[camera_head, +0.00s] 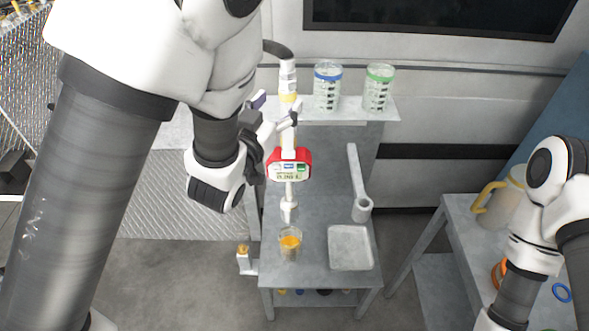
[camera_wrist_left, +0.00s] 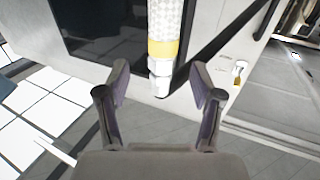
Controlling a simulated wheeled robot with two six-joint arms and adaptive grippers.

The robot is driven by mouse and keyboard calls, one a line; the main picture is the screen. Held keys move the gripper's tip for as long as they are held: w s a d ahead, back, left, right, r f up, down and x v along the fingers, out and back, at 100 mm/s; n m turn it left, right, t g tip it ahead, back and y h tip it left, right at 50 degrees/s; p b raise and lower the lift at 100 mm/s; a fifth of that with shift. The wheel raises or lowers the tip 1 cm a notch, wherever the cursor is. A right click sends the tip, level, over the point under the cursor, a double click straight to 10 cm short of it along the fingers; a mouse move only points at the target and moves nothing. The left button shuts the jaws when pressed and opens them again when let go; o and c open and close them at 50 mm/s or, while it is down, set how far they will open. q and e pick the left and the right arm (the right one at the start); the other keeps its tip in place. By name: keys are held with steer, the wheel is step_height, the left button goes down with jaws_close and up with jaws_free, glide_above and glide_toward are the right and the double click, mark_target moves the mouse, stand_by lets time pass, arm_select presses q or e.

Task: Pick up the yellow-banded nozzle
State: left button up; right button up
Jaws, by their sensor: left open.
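The yellow-banded nozzle (camera_head: 289,140) hangs upright above the grey table, with a hose at its top, a red-framed meter (camera_head: 288,170) and its white tip pointing down. Its yellow band also shows in the left wrist view (camera_wrist_left: 163,48). My left gripper (camera_head: 277,109) is open beside the nozzle's upper part, just below the band. In the left wrist view its two fingers (camera_wrist_left: 160,84) stand apart, with the nozzle in line with the gap between them. I see no clear contact. My right arm is at the right edge, and its gripper is not visible.
A clear cup with amber liquid (camera_head: 290,245) stands below the tip. A yellow-handled jug (camera_head: 500,205) stands far right.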

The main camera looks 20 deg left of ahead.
mark_target(286, 87)
arm_select(q)
steer(key=shift+w+d, duration=0.1)
steer(key=shift+w, duration=0.45)
steer(key=shift+d+r, duration=0.1)
steer(key=shift+r, duration=0.1)
steer(key=w+p, duration=0.1)
steer(key=w+r+p, duration=0.1)
steer(key=shift+w+p, duration=0.3)
steer(key=shift+p, duration=0.05)
steer(key=shift+w+f, duration=0.25)
steer(key=shift+w, duration=0.35)
steer(key=shift+w+f, duration=0.25)
steer(key=shift+w, duration=0.35)
steer(key=shift+w+f, duration=0.1)
steer(key=c, duration=0.4)
steer(key=shift+s+d, duration=0.1)
steer(key=shift+s, duration=0.1)
steer(key=c, duration=0.5)
jaws_close()
